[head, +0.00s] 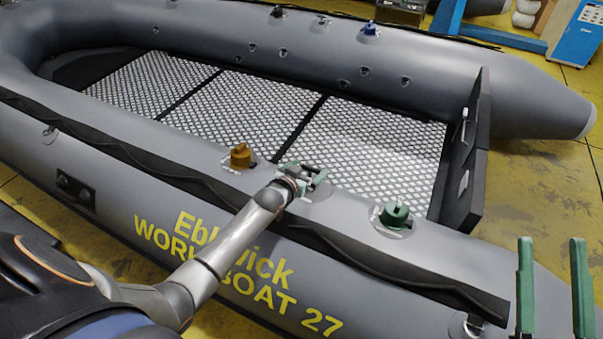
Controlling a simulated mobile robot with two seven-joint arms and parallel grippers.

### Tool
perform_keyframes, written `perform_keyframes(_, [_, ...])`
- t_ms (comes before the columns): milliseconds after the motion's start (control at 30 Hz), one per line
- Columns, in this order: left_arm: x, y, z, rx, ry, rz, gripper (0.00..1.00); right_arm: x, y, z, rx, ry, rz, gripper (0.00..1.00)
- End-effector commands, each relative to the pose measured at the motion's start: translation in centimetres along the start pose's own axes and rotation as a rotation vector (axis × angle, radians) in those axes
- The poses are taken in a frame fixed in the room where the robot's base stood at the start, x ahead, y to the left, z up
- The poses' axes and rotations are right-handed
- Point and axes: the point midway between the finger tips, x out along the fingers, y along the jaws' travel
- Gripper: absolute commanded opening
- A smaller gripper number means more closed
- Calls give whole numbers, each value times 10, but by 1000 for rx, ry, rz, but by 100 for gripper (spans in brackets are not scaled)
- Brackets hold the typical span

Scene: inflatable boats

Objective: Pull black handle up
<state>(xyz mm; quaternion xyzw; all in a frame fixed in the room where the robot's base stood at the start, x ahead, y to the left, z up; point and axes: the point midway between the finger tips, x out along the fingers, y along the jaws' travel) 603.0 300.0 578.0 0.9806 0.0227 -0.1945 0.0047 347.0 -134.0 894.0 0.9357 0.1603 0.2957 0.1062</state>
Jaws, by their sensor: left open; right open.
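The grey inflatable boat (150,150) fills most of the head view. A black handle (76,190) on a dark patch sits on the outer side of its near tube, at the left. My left gripper (318,179) is open over the top of the near tube, between an orange valve cap (240,155) and a green valve cap (395,213). It is well to the right of the black handle, apart from it, and appears empty. It partly hides a round patch on the tube. My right gripper (553,285) is open and empty at the lower right, its green fingers pointing up.
The boat's black transom (466,160) stands at the right end. More caps, one of them blue (369,29), line the far tube. A blue cabinet (577,35) stands at the back right. Yellow floor (545,190) is clear right of the boat.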

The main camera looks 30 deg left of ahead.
Motion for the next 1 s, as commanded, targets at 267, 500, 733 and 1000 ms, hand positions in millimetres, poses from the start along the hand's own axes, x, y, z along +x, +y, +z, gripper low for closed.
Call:
perform_keyframes(267, [-20, 0, -1, 0, -1, 0, 100, -10, -4, 51, 59, -217, 9, 50])
perform_keyframes(500, [-45, 0, -1, 0, -1, 0, 100, -34, -15, 105, 130, -458, 10, 50])
perform_keyframes(733, [-70, 0, -2, 0, -1, -1, 100, -67, -30, 148, 200, -683, 6, 50])
perform_keyframes(1000, [-99, 0, -2, 0, 0, 0, 100, -116, -52, 187, 279, -936, -10, 50])
